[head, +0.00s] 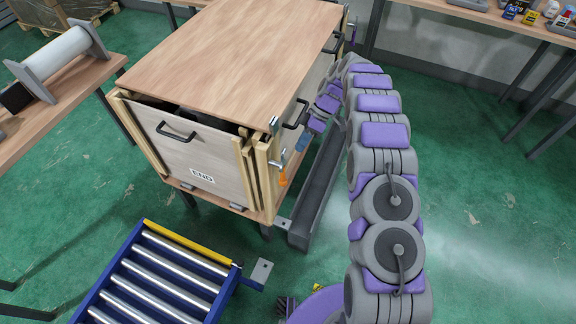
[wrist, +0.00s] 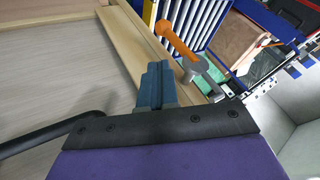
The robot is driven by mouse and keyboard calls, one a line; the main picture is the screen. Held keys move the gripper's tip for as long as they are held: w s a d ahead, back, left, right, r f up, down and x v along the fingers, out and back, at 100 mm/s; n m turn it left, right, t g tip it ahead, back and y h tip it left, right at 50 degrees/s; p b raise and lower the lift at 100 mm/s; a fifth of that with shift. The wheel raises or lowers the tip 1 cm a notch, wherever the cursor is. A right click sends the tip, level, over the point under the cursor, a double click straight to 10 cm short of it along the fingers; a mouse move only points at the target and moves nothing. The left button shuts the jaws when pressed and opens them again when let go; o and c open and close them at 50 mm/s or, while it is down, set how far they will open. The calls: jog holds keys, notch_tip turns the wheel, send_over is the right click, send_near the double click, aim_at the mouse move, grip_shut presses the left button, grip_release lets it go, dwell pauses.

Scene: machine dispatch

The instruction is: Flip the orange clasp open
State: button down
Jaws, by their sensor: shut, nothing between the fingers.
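The clasp has an orange handle (head: 283,179) that hangs at the near right corner of a wooden crate (head: 195,154). In the wrist view the orange handle (wrist: 177,41) joins a grey metal lever and lies just beyond my fingertips, slightly to the right. My gripper (head: 301,143) is at the crate's right side, a little behind the clasp. In the wrist view its blue fingers (wrist: 155,77) are together and empty, close to a wooden batten (wrist: 147,45). A gap appears between the fingertips and the handle; contact cannot be judged.
A black crate handle (wrist: 62,130) is left of my gripper. A grey trough (head: 322,185) runs beside the crate's right side. A blue roller conveyor (head: 165,275) stands in front. A bench with a white roll (head: 55,55) is at left. Green floor at right is clear.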

aim_at(283, 169)
jog(key=shift+f, duration=0.1)
jog(key=b+x, duration=0.1)
jog(key=x, duration=0.9)
jog(key=shift+b, duration=0.4)
jog(key=shift+s, duration=0.15)
